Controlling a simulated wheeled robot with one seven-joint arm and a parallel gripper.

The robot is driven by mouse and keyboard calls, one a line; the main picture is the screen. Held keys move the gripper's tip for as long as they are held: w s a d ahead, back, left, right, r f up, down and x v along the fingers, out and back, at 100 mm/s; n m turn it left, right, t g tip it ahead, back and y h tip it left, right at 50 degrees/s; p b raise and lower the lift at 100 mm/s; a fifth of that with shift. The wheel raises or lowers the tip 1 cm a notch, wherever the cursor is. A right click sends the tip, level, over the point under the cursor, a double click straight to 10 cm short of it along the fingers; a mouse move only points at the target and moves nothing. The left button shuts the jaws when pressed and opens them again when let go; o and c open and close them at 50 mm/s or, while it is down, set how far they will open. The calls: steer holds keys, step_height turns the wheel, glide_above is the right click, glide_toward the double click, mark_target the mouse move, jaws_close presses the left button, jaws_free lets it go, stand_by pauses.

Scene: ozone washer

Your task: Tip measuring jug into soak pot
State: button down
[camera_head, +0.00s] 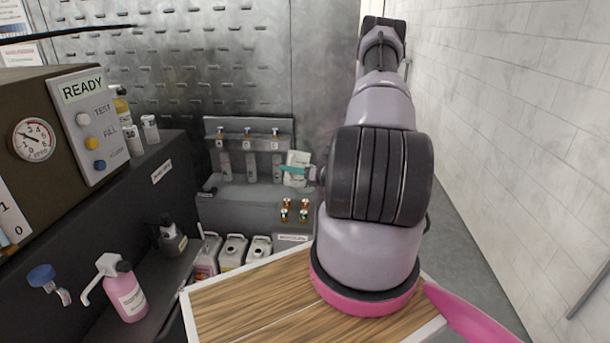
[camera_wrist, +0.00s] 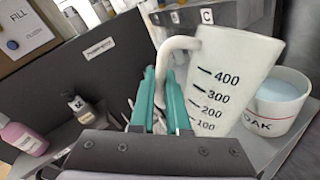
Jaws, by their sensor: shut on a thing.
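The measuring jug (camera_wrist: 240,75) is white, with black marks from 100 to 400, and fills the middle right of the wrist view. My gripper (camera_wrist: 165,97) has teal fingers shut on the jug's handle (camera_wrist: 178,44). The jug looks roughly upright; its contents are not visible. The white soak pot (camera_wrist: 266,118) is just right of the jug, holding pale bluish liquid. The jug covers the pot's left edge and part of its label; I cannot tell whether they touch. In the head view, the jug (camera_head: 298,168) and my gripper (camera_head: 297,171) are small, beside my arm; I cannot make out the pot there.
A dark shelf unit (camera_head: 245,130) with bottles and taps stands behind the jug. Several jerrycans (camera_head: 232,252) sit low below it. A tiled wall (camera_head: 500,110) bounds the right.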

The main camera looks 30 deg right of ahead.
steer(key=shift+s+a+f+n, duration=0.2)
steer(key=shift+a+f+n, duration=0.1)
steer(key=shift+f, duration=0.3)
steer(key=shift+s+a+f+n, duration=0.2)
steer(key=shift+f+n, duration=0.1)
steer(key=shift+f, duration=0.3)
steer(key=shift+s+a+f+n+b, duration=0.2)
steer(key=shift+n+b, duration=0.1)
steer(key=shift+n, duration=0.1)
steer(key=shift+s+a+n+t, duration=0.25)
steer(key=shift+a+n+t, duration=0.1)
steer(key=shift+n, duration=0.35)
steer(key=shift+s+a+f+n+b, duration=0.15)
steer(key=shift+f+n+b, duration=0.2)
steer(key=shift+f+n, duration=0.1)
steer(key=shift+s+a+f+n+b, duration=0.1)
steer(key=shift+f+n+b, duration=0.2)
steer(key=shift+f+n, duration=0.15)
step_height(320, 180, up, 5)
steer(key=shift+f, duration=0.1)
steer(key=shift+a, duration=0.1)
steer(key=w+a+r+m+t+h, duration=0.2)
steer(key=w+a+r+m+h, duration=0.3)
steer(key=w+a+r+h, duration=0.3)
steer(key=shift+w+m+t+h, duration=0.35)
steer(key=shift+w+m+h, duration=0.05)
steer(key=shift+w, duration=0.75)
